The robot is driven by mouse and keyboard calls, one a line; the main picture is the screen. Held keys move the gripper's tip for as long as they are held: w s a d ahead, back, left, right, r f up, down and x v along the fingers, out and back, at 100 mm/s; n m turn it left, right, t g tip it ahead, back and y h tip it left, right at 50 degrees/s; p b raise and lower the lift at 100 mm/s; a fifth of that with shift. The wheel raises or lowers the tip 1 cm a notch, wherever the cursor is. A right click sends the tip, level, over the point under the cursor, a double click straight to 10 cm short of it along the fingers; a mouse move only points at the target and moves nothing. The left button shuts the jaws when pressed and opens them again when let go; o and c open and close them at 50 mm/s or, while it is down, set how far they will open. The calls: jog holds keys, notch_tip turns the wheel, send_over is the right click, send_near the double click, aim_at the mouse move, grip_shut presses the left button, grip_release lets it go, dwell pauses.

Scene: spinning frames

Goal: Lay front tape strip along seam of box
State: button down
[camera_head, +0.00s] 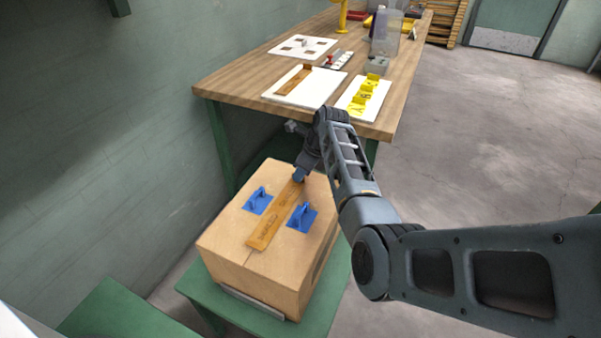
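A cardboard box (222,238) stands on a green stand, its top facing up. A brown tape strip (270,222) lies lengthwise over the middle of the box top, its near end by the front edge. A short line, seemingly the seam, shows below that end. My gripper (299,174) points down at the strip's far end, with a small blue piece at its tip. Its fingers are too small and hidden to tell whether they are open or shut. Another brown strip (293,83) lies on a white board (325,88) on the workbench.
The wooden workbench (235,83) behind holds yellow lettered pieces (364,93), another white board (303,47) and a clear container (386,39). A wall is close on the left; floor is open right.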

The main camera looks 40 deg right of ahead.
jog(key=shift+f, duration=0.15)
jog(key=c, duration=1.3)
grip_release()
jog(key=p+v, duration=0.1)
jog(key=v, duration=1.1)
